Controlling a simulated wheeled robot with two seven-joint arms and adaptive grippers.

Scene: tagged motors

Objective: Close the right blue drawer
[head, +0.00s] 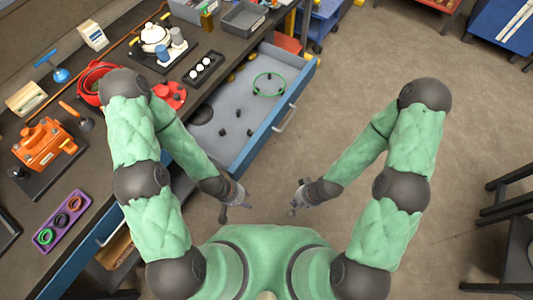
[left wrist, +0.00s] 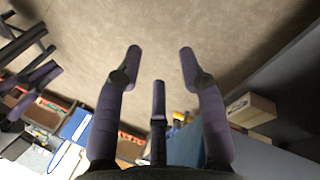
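The right blue drawer (head: 263,133) is pulled far out from the workbench in the head view. My left gripper (head: 236,214) is below the near end of the drawer front in the picture, apart from the handle. The left wrist view shows its fingers (left wrist: 160,58) spread with nothing between them. My right gripper (head: 293,198) is in front of my body, to the right of the left one, empty with its fingers apart.
The workbench top (head: 110,160) carries an orange motor (head: 45,145), a purple tray (head: 62,220) with rings, a red bowl (head: 92,82) and a white teapot (head: 154,36). Another blue drawer front (head: 85,250) is lower left. A dark chair (head: 510,210) stands right; the floor between is clear.

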